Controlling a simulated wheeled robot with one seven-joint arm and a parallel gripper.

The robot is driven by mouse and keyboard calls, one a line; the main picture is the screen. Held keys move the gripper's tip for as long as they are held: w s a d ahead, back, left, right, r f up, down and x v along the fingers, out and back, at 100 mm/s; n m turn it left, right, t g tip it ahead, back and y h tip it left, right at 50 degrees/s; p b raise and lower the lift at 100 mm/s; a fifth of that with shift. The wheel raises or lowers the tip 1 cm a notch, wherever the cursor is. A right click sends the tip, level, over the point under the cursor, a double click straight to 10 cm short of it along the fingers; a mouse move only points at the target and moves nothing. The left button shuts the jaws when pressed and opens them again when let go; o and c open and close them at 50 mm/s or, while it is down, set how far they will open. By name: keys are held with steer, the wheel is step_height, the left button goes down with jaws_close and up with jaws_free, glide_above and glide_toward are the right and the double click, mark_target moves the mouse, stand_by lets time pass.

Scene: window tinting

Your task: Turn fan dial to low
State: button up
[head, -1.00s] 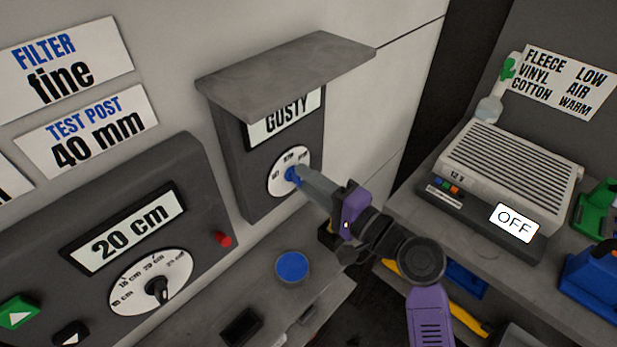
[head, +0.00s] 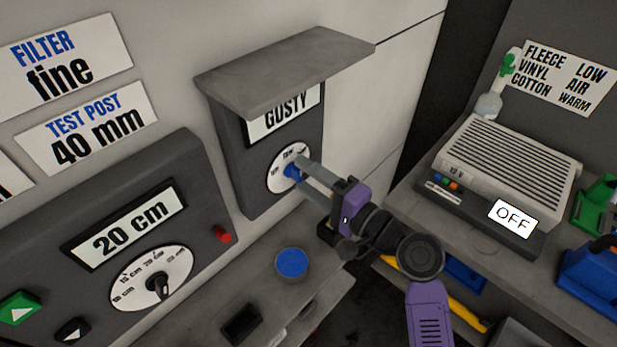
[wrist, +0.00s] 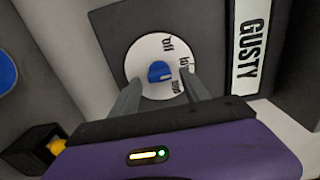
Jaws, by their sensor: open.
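The fan dial (head: 275,178) is a white disc with a blue knob (head: 291,172), on a dark grey wall box under a hood. The box's sign (head: 284,117) reads "GUSTY". In the wrist view the blue knob (wrist: 160,71) sits in the middle of the white dial face (wrist: 146,52), with the word "off" and partly hidden markings around it. My gripper (head: 300,172) is at the dial in the head view. Its two fingers (wrist: 160,84) are open, one on each side of the knob in the wrist view, with gaps between. I cannot tell the knob's exact setting.
A grey hood (head: 290,68) juts out above the dial. At left is a panel with a "20 cm" display (head: 128,227) and a black-knobbed dial. Below is a shelf with a blue disc (head: 292,262). A heater-like unit (head: 505,180) showing "OFF" stands at right.

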steer(key=b+v, duration=0.2)
steer(key=v, duration=0.6)
stand_by(0.4)
